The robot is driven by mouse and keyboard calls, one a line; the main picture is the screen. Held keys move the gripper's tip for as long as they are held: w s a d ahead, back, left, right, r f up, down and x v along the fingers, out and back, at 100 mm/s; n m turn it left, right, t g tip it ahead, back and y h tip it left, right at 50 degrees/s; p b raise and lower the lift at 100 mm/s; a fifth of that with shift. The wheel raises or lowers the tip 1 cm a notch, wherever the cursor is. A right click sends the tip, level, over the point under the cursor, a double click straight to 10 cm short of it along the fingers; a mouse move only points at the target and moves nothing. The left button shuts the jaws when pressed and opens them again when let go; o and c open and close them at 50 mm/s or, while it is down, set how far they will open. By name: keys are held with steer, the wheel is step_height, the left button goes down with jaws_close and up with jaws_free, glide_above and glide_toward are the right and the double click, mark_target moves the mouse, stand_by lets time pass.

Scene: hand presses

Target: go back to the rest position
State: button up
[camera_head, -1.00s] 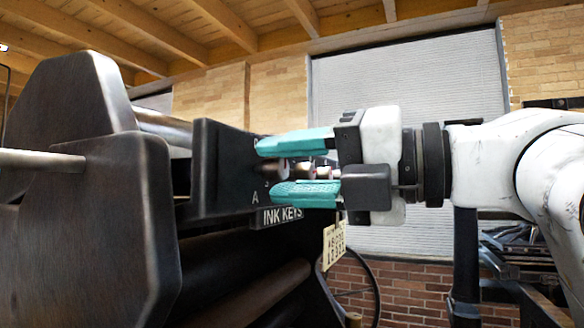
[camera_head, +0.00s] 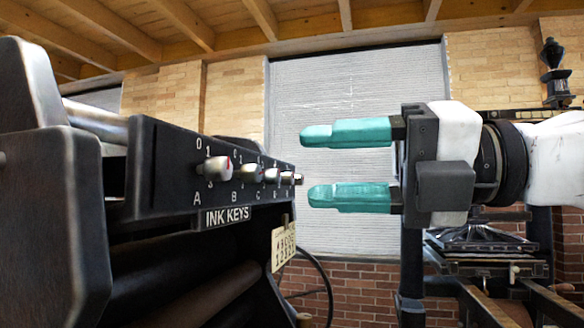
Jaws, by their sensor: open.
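My gripper (camera_head: 318,166) has two teal fingers that point left. They are spread apart with nothing between them. It is in the middle right of the head view, to the right of the press's row of ink key knobs and apart from them. The ink key panel (camera_head: 172,182) is black, with several metal knobs and letters A, B, C beneath. The farther knobs overlap one another and are hard to tell apart.
The black press (camera_head: 60,230) with its rollers fills the left side. A tag with numbers (camera_head: 283,246) hangs below the panel's far end. Another press (camera_head: 482,240) stands behind my arm at the right. A shuttered window (camera_head: 360,90) and brick wall are behind.

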steer(key=shift+s+d, duration=0.2)
steer(key=shift+d, duration=0.2)
steer(key=shift+w, duration=0.1)
